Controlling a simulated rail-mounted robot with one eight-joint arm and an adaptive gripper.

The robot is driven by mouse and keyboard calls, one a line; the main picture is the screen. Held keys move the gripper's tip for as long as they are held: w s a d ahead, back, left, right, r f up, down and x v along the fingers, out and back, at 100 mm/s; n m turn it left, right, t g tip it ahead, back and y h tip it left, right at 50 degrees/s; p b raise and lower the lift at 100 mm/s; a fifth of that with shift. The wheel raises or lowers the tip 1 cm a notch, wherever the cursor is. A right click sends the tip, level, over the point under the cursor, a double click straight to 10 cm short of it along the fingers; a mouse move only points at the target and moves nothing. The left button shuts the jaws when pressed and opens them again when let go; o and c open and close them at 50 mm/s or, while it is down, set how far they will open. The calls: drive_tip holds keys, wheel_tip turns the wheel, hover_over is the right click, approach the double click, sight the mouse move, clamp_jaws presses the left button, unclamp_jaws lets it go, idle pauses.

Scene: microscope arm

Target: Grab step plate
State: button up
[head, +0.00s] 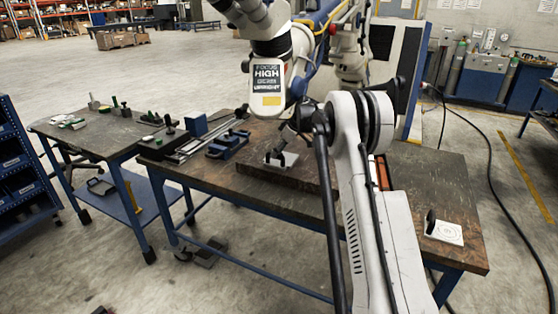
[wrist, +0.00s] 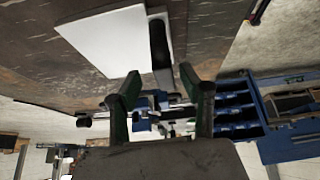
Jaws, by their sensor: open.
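A white square plate with an upright dark handle (head: 281,158) lies on the dark raised slab on the workbench, and I take it as the step plate. A white plate (wrist: 115,40) with a dark handle (wrist: 160,48) shows close up in the wrist view; it appears to be the same one. My gripper (wrist: 160,84) is open, its two dark green fingers spread. The handle's end shows just beyond the gap between the fingertips. I see no contact. In the head view my arm partly hides the gripper.
A similar white plate with a dark handle (head: 443,231) lies at the bench's right end. A blue tool (head: 228,145) and rails sit left of the slab. A side table (head: 105,135) with small parts stands at left. Blue bins (wrist: 237,105) show in the wrist view.

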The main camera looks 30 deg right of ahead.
drive_tip(key=x, duration=0.3)
drive_tip(key=shift+w+a+f, duration=0.1)
drive_tip(key=shift+a+f, duration=0.05)
drive_tip(key=shift+a, duration=0.35)
drive_tip(key=shift+w+a+f, duration=0.1)
drive_tip(key=shift+w+f, duration=0.15)
drive_tip(key=shift+f, duration=0.25)
clamp_jaws()
drive_tip(key=shift+r, duration=0.1)
